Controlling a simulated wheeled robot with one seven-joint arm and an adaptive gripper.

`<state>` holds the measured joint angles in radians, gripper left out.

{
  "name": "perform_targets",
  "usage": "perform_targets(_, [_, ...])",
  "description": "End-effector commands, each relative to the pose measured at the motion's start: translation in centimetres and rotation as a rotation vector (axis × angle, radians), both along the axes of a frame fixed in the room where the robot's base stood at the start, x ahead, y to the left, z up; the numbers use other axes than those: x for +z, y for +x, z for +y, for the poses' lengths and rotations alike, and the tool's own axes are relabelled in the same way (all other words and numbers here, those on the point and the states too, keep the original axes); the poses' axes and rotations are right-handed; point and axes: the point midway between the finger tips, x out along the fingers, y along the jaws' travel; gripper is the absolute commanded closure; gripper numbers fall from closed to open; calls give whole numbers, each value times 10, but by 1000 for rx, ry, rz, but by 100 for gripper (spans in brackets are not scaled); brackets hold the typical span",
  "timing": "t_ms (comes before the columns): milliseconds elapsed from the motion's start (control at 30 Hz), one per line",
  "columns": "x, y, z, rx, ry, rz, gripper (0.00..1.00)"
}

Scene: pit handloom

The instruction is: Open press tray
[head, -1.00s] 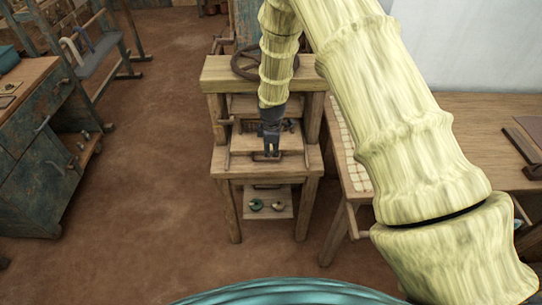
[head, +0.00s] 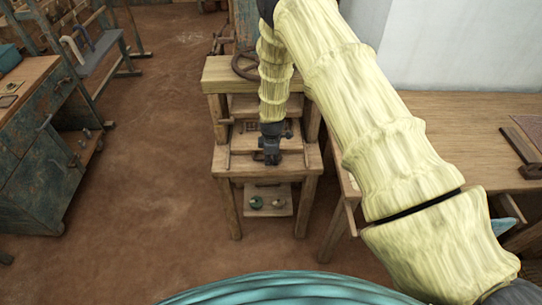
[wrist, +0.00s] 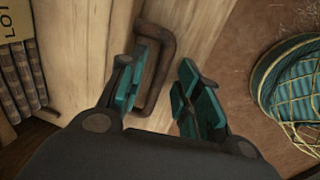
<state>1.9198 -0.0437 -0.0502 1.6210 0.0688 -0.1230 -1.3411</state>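The wooden press (head: 222,75) stands in the middle of the head view, with a dark wheel on top. Its tray (head: 240,139) is a pale wooden board at mid height. A dark brown U-shaped handle (wrist: 168,52) is fixed to pale wood in the wrist view. My gripper (head: 271,160) is at the front of the press; in the wrist view its teal-padded fingers (wrist: 163,95) are apart. The handle's bar lies between them, closer to the left finger. Whether that finger touches it, I cannot tell. In the head view my gripper hides the handle.
A lower shelf (head: 268,210) holds small round items. A wooden table (head: 455,130) stands close on the right, and a worn blue cabinet (head: 35,150) on the left. A teal netted round thing (wrist: 290,85) shows in the wrist view. Brown floor (head: 150,180) is clear left of the press.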

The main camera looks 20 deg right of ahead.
Motion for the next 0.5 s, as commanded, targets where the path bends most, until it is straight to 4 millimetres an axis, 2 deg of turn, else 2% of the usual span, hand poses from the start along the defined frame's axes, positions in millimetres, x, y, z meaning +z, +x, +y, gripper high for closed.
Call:
perform_targets(133, [0,0,0,0,0,0,66])
perform_targets(300, [0,0,0,0,0,0,97])
perform_targets(333, [0,0,0,0,0,0,100])
perform_targets(500, [0,0,0,0,0,0,100])
